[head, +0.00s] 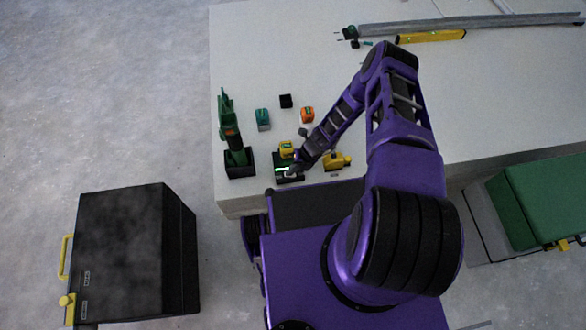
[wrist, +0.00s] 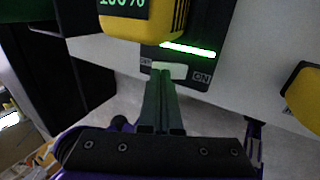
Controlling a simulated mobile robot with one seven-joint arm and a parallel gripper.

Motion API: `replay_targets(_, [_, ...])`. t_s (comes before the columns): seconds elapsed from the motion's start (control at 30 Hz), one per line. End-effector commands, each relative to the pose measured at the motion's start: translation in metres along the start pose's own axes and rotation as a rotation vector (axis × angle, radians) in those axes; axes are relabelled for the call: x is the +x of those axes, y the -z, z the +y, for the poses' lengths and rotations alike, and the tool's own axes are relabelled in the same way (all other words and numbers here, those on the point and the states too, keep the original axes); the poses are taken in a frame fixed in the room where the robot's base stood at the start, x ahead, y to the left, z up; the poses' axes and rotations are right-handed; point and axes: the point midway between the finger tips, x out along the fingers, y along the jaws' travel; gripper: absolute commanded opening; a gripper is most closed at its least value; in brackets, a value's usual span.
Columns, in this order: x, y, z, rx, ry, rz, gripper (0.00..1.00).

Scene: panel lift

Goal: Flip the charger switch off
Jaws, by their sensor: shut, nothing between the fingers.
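The black charger (wrist: 212,30) fills the upper middle of the wrist view, with a lit green bar (wrist: 188,49). A yellow battery (wrist: 165,22) sits on it, its display reading 100%. The pale switch (wrist: 170,70) is on the charger's near edge, with an ON label to its right and a partly legible label to its left. My gripper (wrist: 163,78) is shut and empty, its tips at the switch; I cannot tell whether they touch. The fingers hide part of the switch. In the head view my gripper (head: 297,167) is over the charger (head: 289,179).
A green drill (head: 232,130) in a black holder stands left of the charger. A teal battery (head: 263,118), an orange one (head: 307,115) and a black block (head: 286,101) lie behind. A yellow tool (head: 338,161) is close on the right. Open tabletop (head: 280,50) lies farther back.

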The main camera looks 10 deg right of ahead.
Motion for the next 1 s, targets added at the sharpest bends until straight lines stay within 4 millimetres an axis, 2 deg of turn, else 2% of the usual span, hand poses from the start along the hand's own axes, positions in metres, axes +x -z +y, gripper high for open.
replay_targets(0.17, [0.000, 0.000, 0.000, 0.000, 0.000, 0.000, 0.00])
replay_targets(0.3, [0.009, -0.001, 0.000, -0.001, 0.000, 0.000, 0.00])
replay_targets(0.57, [0.006, 0.000, 0.001, 0.000, 0.001, -0.001, 0.00])
replay_targets(1.0, [0.001, 0.000, -0.017, 0.002, 0.006, -0.001, 0.00])
